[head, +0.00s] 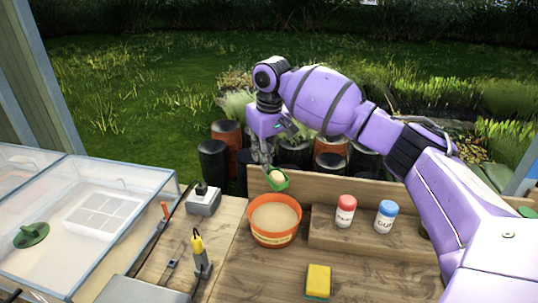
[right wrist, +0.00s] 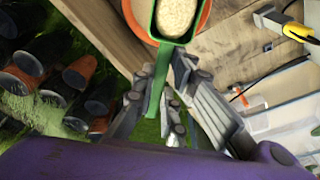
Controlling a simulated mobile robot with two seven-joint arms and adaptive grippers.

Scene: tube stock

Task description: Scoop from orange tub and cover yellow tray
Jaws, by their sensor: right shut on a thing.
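My right gripper (head: 265,163) is shut on the handle of a green scoop (head: 286,184), just behind the orange tub. The scoop carries a heap of tan material (head: 277,176). In the right wrist view my fingers (right wrist: 158,88) close around the green handle, and the scoop's bowl (right wrist: 153,22) is filled with the tan grains. The orange tub (head: 262,239) stands on the wooden bench, filled with similar tan material; its rim also shows in the right wrist view (right wrist: 205,14). I cannot make out a yellow tray. My left gripper is not in view.
A clear-walled case at the left holds a white gridded tray (head: 103,216) and a green round item (head: 31,235). A red-capped jar (head: 345,211) and a blue-capped jar (head: 385,216) stand right of the tub.

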